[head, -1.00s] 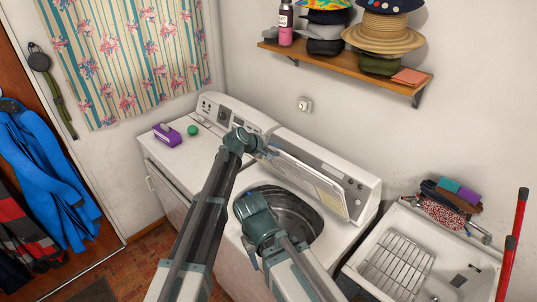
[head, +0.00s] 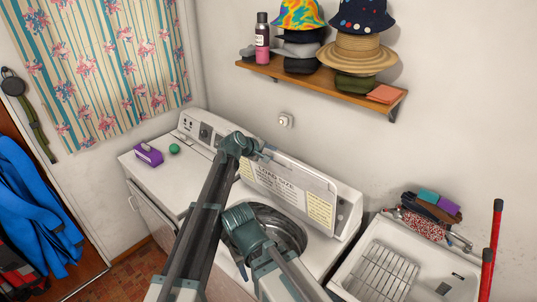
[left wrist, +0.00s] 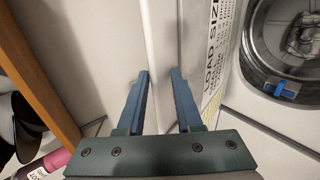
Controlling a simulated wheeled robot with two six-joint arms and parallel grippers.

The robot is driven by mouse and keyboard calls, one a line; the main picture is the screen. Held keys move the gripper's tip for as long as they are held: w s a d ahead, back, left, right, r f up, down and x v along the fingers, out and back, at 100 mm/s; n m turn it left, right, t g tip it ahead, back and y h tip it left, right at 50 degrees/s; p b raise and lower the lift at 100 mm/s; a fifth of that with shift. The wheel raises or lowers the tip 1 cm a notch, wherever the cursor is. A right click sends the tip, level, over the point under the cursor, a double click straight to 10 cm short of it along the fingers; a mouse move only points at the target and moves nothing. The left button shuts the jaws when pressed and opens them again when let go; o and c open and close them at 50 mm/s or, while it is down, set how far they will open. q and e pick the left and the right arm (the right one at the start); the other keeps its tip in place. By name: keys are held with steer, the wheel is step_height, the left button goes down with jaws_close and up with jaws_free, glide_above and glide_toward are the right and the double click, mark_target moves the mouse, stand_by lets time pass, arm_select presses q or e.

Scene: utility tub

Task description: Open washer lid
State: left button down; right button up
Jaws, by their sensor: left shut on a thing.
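The washer lid (head: 290,187) stands raised, near upright, in front of the washer's control panel. Its labelled underside faces the room. The round metal tub (head: 290,232) is exposed below it, partly hidden by my right arm. My left gripper (head: 262,154) is at the lid's upper left corner. In the left wrist view the fingers of my left gripper (left wrist: 160,74) lie on both sides of the edge of the lid (left wrist: 195,40), shut on it. My right arm's wrist (head: 243,228) is over the tub's left side; its jaws are not clear.
A second white appliance to the left bears a purple box (head: 148,153) and a green ball (head: 174,149). A white sink (head: 350,262) stands to the right. A wooden shelf (head: 320,92) with hats and a bottle (head: 262,38) hangs above the washer.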

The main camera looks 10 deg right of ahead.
arm_select(q)
steer(key=shift+d, duration=0.1)
steer(key=c, duration=0.9)
jaws_free()
steer(key=shift+w+d+f, duration=0.1)
steer(key=shift+s+a+r, duration=0.2)
steer(key=shift+a+r, duration=0.05)
steer(key=p+v, duration=0.2)
steer(key=v, duration=0.1)
steer(key=shift+d+r, duration=0.1)
steer(key=s+a, duration=0.2)
steer(key=a, duration=0.1)
steer(key=s+a, duration=0.2)
steer(key=a, duration=0.1)
steer(key=s+a, duration=0.2)
steer(key=a, duration=0.1)
steer(key=shift+s+a+f, duration=0.25)
steer(key=shift+s+f, duration=0.05)
steer(key=shift+f, duration=0.05)
